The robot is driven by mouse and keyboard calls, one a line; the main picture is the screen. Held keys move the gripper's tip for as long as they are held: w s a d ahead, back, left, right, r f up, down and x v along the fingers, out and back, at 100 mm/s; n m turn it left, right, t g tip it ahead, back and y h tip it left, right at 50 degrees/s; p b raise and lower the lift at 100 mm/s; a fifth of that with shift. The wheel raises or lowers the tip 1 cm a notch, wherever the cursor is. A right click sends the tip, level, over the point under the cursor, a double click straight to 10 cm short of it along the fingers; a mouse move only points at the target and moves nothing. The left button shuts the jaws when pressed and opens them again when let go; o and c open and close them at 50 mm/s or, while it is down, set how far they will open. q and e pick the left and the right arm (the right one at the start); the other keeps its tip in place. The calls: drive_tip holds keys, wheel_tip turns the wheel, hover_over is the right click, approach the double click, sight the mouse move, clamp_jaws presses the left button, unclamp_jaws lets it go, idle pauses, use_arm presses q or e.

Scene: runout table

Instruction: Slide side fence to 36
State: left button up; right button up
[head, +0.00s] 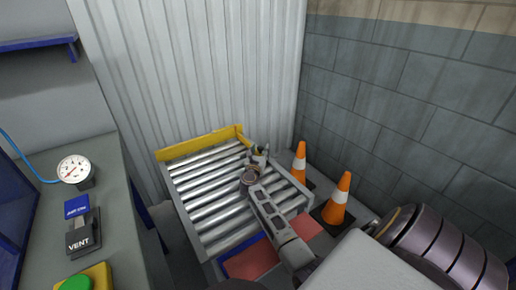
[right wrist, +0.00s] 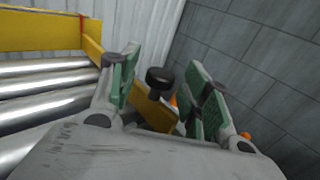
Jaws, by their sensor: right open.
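The yellow side fence (right wrist: 156,118) runs along the right edge of the roller table, partly hidden behind a finger in the right wrist view. In the head view only its far part (head: 244,138) shows beyond my gripper. A black knob (right wrist: 159,78) on a stem stands at the fence, between my fingers. My right gripper (right wrist: 164,62) is open, its green-padded fingers on either side of the knob, with visible gaps. In the head view the right gripper (head: 259,152) is over the table's right side. My left gripper is out of view. No scale can be read.
A yellow end fence (head: 200,145) closes the far end of the rollers (head: 205,190). Two orange cones (head: 299,163) stand right of the table, before a block wall (head: 400,90). A bench with a gauge (head: 75,170) and VENT switch (head: 83,238) is at the left.

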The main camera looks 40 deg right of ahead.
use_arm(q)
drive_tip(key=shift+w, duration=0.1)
use_arm(e)
drive_tip(key=shift+d, duration=0.1)
clamp_jaws()
idle(0.3)
drive_tip(key=shift+w+a, duration=0.15)
drive_tip(key=shift+a, duration=0.95)
drive_tip(key=shift+w+a+b, duration=0.1)
drive_tip(key=shift+a+b, duration=0.2)
drive_tip(key=shift+a, duration=0.65)
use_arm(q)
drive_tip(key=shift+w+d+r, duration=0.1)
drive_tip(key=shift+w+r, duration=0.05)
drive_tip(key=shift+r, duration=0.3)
